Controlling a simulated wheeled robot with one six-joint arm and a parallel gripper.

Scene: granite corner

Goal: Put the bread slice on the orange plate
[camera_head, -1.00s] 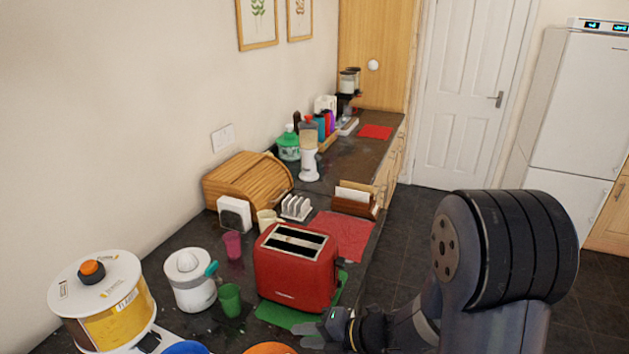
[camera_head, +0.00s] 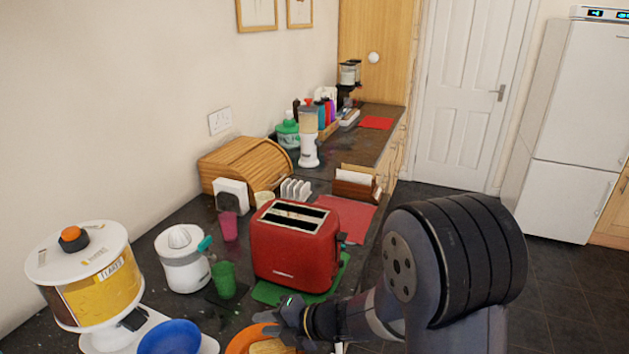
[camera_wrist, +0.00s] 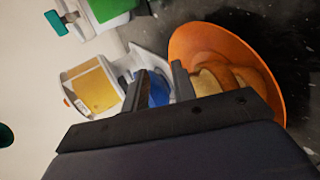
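The orange plate (camera_head: 238,343) is at the bottom edge of the head view, partly cut off and partly behind my gripper. The tan bread slice (camera_head: 270,347) shows at the bottom edge, over the plate. In the wrist view the bread (camera_wrist: 208,80) lies within the outline of the orange plate (camera_wrist: 225,38), partly hidden by my gripper. My gripper (camera_head: 280,316) is above the plate's far side. In the wrist view my gripper (camera_wrist: 160,88) has its two fingers apart, with nothing held between them; the bread is beside one finger.
A red toaster (camera_head: 295,250) stands on a green mat just behind my gripper. A blue bowl (camera_head: 172,338) is left of the plate. A green cup (camera_head: 223,280), white juicer (camera_head: 183,260) and cereal dispenser (camera_head: 92,280) stand farther left. A red mat (camera_head: 345,218) lies beyond the toaster.

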